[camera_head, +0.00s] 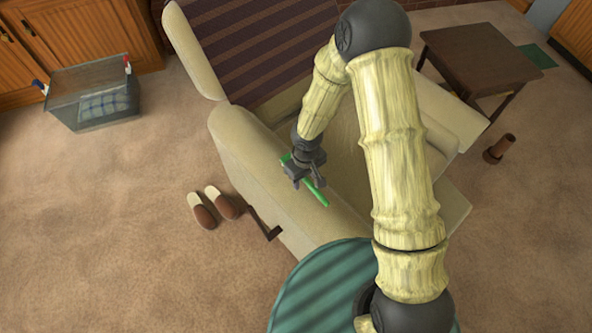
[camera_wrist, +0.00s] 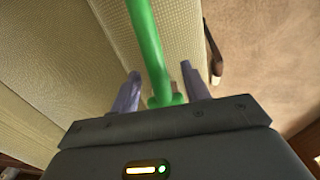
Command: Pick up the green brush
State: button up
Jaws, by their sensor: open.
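The green brush (camera_head: 314,190) lies on the near-left armrest of the beige armchair (camera_head: 262,172). In the head view my gripper (camera_head: 306,180) is right at the brush and hides part of it. In the wrist view the brush's green handle (camera_wrist: 147,45) runs from the top edge down to a wider green end between the two fingers of my gripper (camera_wrist: 160,88). The fingers are open, one on each side of the brush. I cannot tell whether either finger touches it.
A pair of slippers (camera_head: 214,207) lies on the carpet left of the armchair. A clear bin (camera_head: 92,95) stands by the wooden cabinets at the upper left. The left carpet is mostly clear.

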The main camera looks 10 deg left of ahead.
grip_shut()
dwell(0.3)
jog(key=shift+r, duration=0.15)
notch_tip(320, 180, up, 10)
jog(key=p, duration=0.2)
jog(key=shift+p, duration=0.3)
